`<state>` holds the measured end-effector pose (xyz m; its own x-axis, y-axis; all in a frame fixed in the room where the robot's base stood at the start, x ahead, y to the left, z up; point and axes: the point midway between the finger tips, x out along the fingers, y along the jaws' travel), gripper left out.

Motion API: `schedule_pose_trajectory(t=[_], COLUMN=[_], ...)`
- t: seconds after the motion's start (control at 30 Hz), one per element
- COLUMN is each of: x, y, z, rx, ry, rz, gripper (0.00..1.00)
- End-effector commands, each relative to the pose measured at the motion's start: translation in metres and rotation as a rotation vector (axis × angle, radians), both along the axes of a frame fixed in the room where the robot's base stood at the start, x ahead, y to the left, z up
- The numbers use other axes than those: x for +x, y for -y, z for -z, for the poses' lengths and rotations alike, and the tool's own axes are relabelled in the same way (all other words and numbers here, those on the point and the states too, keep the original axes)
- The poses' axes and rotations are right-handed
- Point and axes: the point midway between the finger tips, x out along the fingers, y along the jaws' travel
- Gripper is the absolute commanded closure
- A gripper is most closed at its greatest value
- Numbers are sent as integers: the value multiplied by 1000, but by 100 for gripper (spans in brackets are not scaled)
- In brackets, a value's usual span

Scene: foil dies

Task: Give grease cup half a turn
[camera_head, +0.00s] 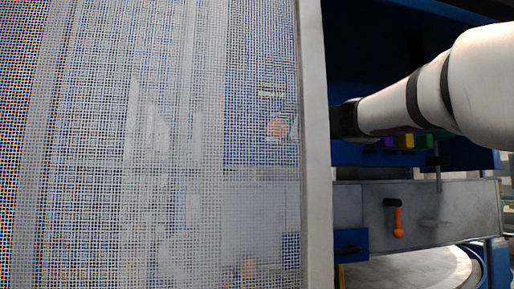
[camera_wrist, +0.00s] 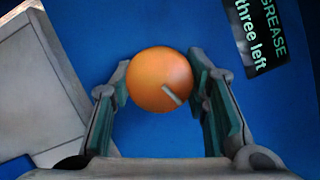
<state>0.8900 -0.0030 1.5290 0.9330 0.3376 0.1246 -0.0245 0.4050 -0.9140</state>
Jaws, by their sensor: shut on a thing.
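The grease cup (camera_wrist: 158,72) is a round orange cap with a short pale mark slanting at its lower right. It sits against a blue panel in the wrist view. My gripper (camera_wrist: 161,80) is shut on it, one green-padded finger at its left side and one at its right. In the head view an orange spot (camera_head: 278,128), apparently the same cup, shows dimly through the mesh. My arm reaches in from the right there, and its end is hidden behind the guard's upright post.
A black label (camera_wrist: 260,38) reading "GREASE three left" is at upper right in the wrist view; a grey block (camera_wrist: 40,85) is at left. In the head view, a mesh guard (camera_head: 90,150) and post (camera_head: 315,150) stand left of my arm. An orange lever (camera_head: 397,218) hangs below it.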

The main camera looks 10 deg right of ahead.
Motion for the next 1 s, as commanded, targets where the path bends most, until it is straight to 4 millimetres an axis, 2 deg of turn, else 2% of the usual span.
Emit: schedule_pose_trajectory(t=[0.03,0.6,1.0], x=[2,2,1], y=[-1,-1,-1], z=[6,6,5], rx=[42,535,696], ry=[0,-2,-3], rz=[-1,0,2], gripper=[86,86,86])
